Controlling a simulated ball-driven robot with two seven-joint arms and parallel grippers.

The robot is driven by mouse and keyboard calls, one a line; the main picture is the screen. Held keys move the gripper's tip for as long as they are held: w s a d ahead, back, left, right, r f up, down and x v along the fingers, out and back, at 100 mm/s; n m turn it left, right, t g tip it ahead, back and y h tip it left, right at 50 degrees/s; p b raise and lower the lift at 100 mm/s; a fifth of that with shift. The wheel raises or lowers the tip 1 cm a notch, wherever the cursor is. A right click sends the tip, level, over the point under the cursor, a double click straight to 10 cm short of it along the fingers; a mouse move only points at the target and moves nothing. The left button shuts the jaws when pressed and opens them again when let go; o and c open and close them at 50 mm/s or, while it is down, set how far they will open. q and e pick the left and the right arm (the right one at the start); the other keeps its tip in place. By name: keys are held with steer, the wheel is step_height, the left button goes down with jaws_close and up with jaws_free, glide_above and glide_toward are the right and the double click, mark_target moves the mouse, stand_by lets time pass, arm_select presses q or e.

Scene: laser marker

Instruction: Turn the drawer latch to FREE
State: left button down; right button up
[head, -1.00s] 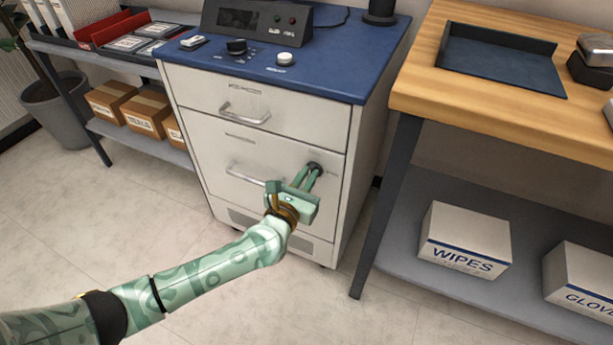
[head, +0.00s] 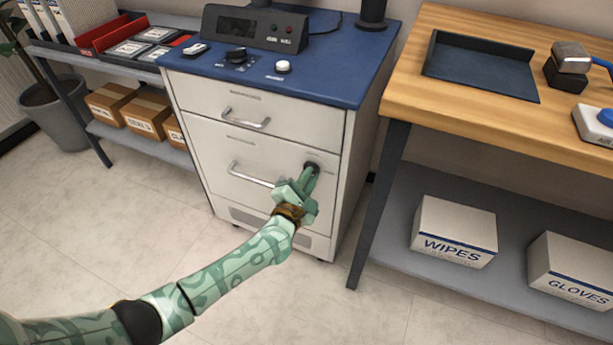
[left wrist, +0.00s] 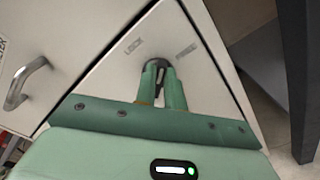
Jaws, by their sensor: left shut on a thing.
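The drawer latch (head: 312,167) is a small dark round knob at the upper right of the lower drawer's front on the white cabinet (head: 278,152). My left gripper (head: 309,177) is shut on the latch, with its fingers rolled so that they overlap in the head view. In the left wrist view the two green fingers (left wrist: 161,76) grip the dark latch (left wrist: 158,65) from both sides. A LOCK label (left wrist: 134,46) lies to the upper left of the latch, and a fainter label (left wrist: 187,49) to its right is hard to read. My right gripper is out of view.
The lower drawer's bar handle (head: 250,174) is left of the gripper, and the upper drawer's handle (head: 246,118) is above. Both drawers look shut. A wooden bench (head: 460,100) stands to the right; open floor lies in front.

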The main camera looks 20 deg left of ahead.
arm_select(q)
steer(key=shift+d+f+m+p, duration=0.15)
steer(key=shift+m+p, duration=0.1)
steer(key=shift+m, duration=1)
steer(key=shift+f+m+p, duration=0.1)
steer(key=shift+m+p, duration=0.15)
steer(key=shift+m, duration=1.05)
steer(key=shift+d+f+m+p, duration=0.15)
steer(key=shift+m+p, duration=0.1)
steer(key=shift+m, duration=1)
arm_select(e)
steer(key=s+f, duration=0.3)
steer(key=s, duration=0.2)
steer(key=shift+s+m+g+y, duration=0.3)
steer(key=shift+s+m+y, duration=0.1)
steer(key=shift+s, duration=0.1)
arm_select(q)
steer(key=c, duration=1.5)
jaws_free()
steer(key=shift+a, duration=0.1)
